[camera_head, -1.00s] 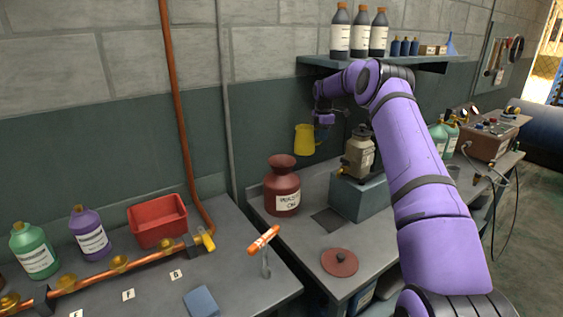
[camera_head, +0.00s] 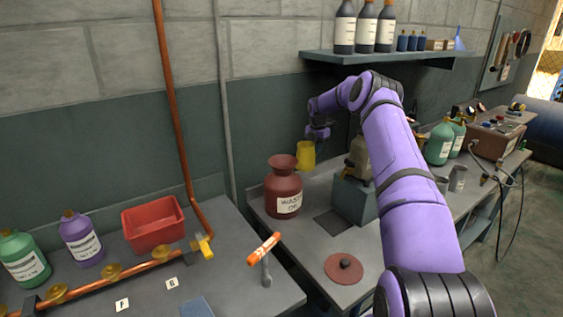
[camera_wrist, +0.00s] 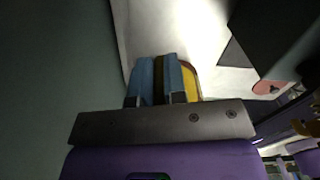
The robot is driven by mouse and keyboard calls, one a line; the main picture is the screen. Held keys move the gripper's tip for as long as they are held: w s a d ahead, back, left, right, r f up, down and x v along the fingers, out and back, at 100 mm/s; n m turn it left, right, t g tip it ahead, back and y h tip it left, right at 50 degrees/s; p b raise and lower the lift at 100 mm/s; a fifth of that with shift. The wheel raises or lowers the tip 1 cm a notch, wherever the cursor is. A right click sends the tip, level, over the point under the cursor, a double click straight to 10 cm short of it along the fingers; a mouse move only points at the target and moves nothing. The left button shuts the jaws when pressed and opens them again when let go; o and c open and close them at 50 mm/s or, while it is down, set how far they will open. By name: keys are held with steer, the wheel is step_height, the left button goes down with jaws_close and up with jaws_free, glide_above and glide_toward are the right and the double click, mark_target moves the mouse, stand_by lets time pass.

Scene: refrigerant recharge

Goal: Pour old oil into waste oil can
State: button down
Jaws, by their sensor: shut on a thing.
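The waste oil can (camera_head: 283,188) is a dark red, labelled can with an open flared mouth, standing upright on the bench. A yellow cup (camera_head: 306,155) hangs in the air just right of and above the can's mouth. My gripper (camera_head: 318,143) is shut on the yellow cup, at its right side. In the wrist view, my gripper's blue fingers (camera_wrist: 160,82) close around a dark strip, with the yellow cup (camera_wrist: 191,82) partly hidden behind them. The cup looks roughly upright. Its contents are hidden.
A beige pump (camera_head: 358,158) stands on a grey block (camera_head: 354,199) right of the can. A red disc lid with a dark knob (camera_head: 343,268) lies on the front of the bench. A shelf with bottles (camera_head: 380,57) is above. A red bin (camera_head: 153,224) stands on the left bench.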

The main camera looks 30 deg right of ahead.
steer(key=shift+r, duration=0.1)
steer(key=shift+s+a+r+h, duration=0.15)
steer(key=shift+a+r+h, duration=0.25)
steer(key=shift+r+h, duration=0.35)
steer(key=s+a+r+t+h+p, duration=0.1)
steer(key=s+a+r+t+h, duration=0.2)
steer(key=a+r+h, duration=0.6)
steer(key=shift+a+r+t+h, duration=0.25)
steer(key=shift+r+t+h, duration=0.25)
steer(key=shift+r+h, duration=1.05)
steer(key=shift+a+r, duration=0.1)
steer(key=shift+a, duration=0.05)
steer(key=shift+s+a+r+t+h+p, duration=0.25)
steer(key=shift+a+h, duration=0.2)
steer(key=shift+a, duration=0.25)
steer(key=shift+s+a+r+t+h+p, duration=0.1)
steer(key=shift+s+a+r+h+p, duration=0.15)
steer(key=shift+a+h, duration=0.35)
steer(key=shift+s+a+r+t+h+p, duration=0.15)
steer(key=shift+a+r+h+p, duration=0.2)
steer(key=shift+a, duration=0.4)
steer(key=shift+s+a+r+t+h+p, duration=0.15)
steer(key=shift+a+h+p, duration=0.15)
steer(key=shift+a+h, duration=0.2)
steer(key=shift+s+a+r+t+h+p, duration=0.15)
steer(key=shift+a+h+p, duration=0.1)
steer(key=shift+a+h, duration=0.25)
